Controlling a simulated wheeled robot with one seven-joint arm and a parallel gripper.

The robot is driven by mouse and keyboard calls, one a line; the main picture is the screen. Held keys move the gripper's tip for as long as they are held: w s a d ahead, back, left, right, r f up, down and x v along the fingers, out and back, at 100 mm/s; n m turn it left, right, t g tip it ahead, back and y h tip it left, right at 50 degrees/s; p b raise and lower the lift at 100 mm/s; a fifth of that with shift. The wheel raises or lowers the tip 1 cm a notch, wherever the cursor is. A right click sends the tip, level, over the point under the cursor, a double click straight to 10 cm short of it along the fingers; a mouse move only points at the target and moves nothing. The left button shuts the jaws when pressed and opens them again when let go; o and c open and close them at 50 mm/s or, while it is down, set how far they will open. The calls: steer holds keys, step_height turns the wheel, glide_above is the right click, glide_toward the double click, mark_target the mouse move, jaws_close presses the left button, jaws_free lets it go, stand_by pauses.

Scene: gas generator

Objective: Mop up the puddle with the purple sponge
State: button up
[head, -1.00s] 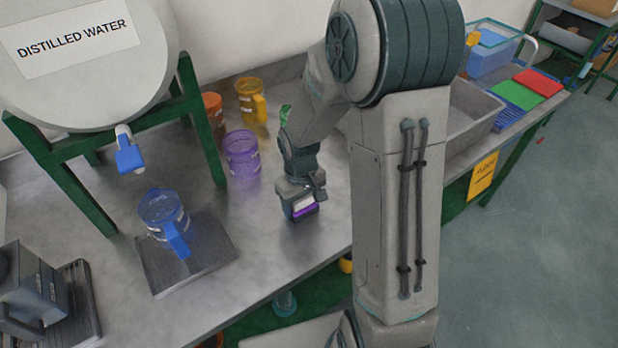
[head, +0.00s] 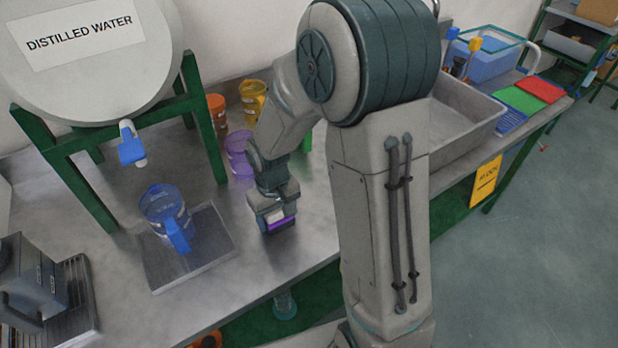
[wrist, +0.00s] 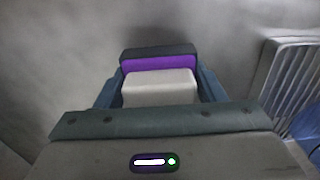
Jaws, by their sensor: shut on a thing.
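My gripper (head: 274,212) is shut on the purple sponge (head: 282,224) and holds it low over the grey metal bench (head: 308,240). In the wrist view the sponge (wrist: 160,62) sits between my fingers (wrist: 160,88), with a white block part nearest me, a purple band and a dark far layer. Whether its underside touches the bench is hidden. I cannot make out a clear puddle outline on the shiny, mottled bench top.
A blue pitcher (head: 165,212) stands on a metal plate (head: 212,262) just left of my gripper. A purple pitcher (head: 238,150), orange cup (head: 217,108) and yellow pitcher (head: 253,95) stand behind. The distilled water tank (head: 85,50) is at left, a grey basin (head: 470,140) at right.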

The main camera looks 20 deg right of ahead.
steer(key=shift+a+r, duration=0.2)
steer(key=shift+a, duration=0.05)
steer(key=shift+r+p, duration=2.85)
steer(key=shift+r, duration=1.05)
steer(key=shift+f, duration=0.1)
